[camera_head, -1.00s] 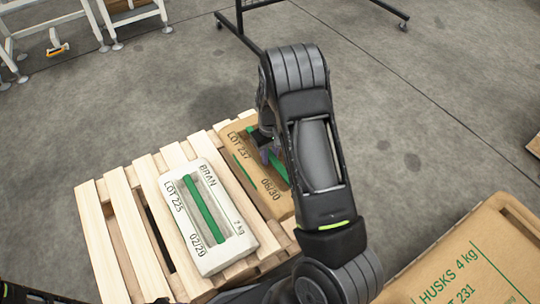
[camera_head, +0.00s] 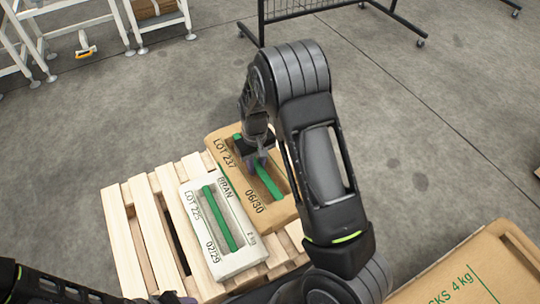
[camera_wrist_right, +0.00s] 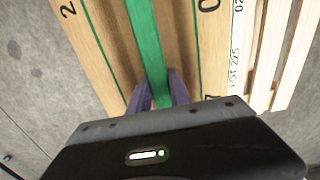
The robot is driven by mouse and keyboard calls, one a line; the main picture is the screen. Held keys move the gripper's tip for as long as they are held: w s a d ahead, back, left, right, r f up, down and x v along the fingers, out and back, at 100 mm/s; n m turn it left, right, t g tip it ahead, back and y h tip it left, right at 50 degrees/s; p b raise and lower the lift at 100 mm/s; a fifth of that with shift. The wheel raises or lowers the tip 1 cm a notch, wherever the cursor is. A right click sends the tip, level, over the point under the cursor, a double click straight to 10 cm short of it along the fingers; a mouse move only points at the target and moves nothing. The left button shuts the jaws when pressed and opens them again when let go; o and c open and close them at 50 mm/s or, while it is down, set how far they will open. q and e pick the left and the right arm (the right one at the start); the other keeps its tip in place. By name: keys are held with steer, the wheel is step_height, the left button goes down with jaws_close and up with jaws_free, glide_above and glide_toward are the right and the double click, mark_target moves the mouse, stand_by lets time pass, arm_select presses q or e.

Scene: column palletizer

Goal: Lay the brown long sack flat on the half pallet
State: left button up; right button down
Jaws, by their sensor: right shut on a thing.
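The brown long sack (camera_head: 226,152), marked LOT 237, has a green strap along its middle. My right gripper (camera_head: 262,160) is shut on that strap; the wrist view shows the purple fingers (camera_wrist_right: 158,92) closed around it. The sack looks level and seems raised a little, with its far end reaching past the slats. The wooden half pallet (camera_head: 127,245) lies below, its far right part hidden by the sack. My left arm shows at the bottom left, with what looks like its gripper (camera_head: 175,297) at the bottom edge, its jaws unclear.
A white sack (camera_head: 203,225), marked LOT 225, lies on the pallet close beside the brown one. The slats at the left are bare. Another brown package (camera_head: 470,270) is at the lower right. A wire rack (camera_head: 300,8) and white frames (camera_head: 120,20) stand farther back.

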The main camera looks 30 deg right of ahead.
arm_select(q)
step_height(320, 180, up, 12)
steer(key=p, duration=1)
steer(key=shift+r+p, duration=0.15)
steer(key=shift+p, duration=0.25)
arm_select(e)
steer(key=s+a+r, duration=0.1)
steer(key=a+r, duration=1)
steer(key=r, duration=0.3)
steer(key=shift+s+a+r+n, duration=0.25)
steer(key=shift+s+r+n, duration=0.05)
steer(key=shift+r+n, duration=0.1)
steer(key=shift+f, duration=0.1)
